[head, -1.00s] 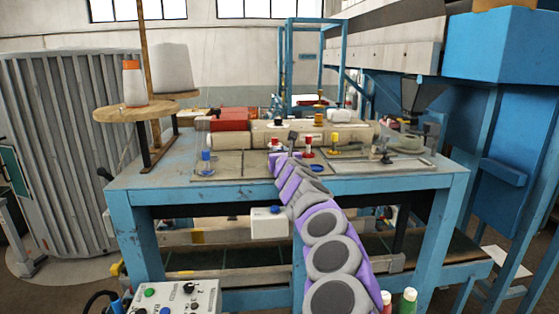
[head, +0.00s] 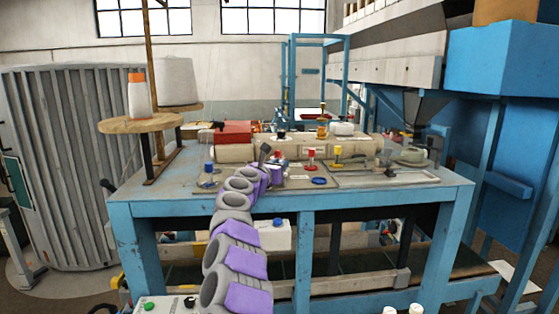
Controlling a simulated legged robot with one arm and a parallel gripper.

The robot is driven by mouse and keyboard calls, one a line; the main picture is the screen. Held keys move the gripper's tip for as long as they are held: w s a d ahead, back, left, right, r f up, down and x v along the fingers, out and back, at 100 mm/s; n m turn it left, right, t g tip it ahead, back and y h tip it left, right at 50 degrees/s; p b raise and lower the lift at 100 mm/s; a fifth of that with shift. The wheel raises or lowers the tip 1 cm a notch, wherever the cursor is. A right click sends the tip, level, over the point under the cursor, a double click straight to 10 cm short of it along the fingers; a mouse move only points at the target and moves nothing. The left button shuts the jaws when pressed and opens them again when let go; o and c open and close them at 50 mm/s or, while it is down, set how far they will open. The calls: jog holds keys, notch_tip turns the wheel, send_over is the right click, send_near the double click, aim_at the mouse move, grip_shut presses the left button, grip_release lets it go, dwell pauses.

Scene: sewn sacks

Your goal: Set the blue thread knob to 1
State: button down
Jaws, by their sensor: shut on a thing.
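A small blue knob (head: 208,168) stands upright at the left of the worktable's top (head: 262,207). No number on it can be read. My gripper (head: 264,153), at the end of the purple and grey arm, is over the table to the right of the blue knob and clearly apart from it in the picture. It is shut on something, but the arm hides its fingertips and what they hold. A red knob (head: 310,155) and a yellow knob (head: 337,153) stand to its right. A flat blue disc (head: 319,181) lies near the front edge.
Another red-topped part (head: 278,155) is close beside my gripper. A beige roller (head: 235,154) and a red box (head: 232,132) stand behind. A blue machine (head: 505,65) is at the right.

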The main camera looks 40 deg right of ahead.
jog(key=shift+w+a+r+m+g+h+p, duration=0.15)
jog(key=shift+m+g+h+p, duration=0.15)
jog(key=shift+m+g+p, duration=0.45)
jog(key=shift+w+a+m+g+h+p, duration=0.15)
jog(key=shift+m+g+h+p, duration=0.2)
jog(key=shift+g+p, duration=0.75)
jog(key=shift+d+p, duration=0.1)
jog(key=shift+p, duration=0.2)
jog(key=c, duration=0.9)
grip_release()
jog(key=shift+a, duration=0.2)
jog(key=shift+a, duration=0.1)
jog(key=shift+s+a+b, duration=0.15)
jog(key=shift+a+b, duration=0.2)
jog(key=shift+a, duration=0.2)
jog(key=b+v, duration=0.4)
jog(key=v, duration=1.2)
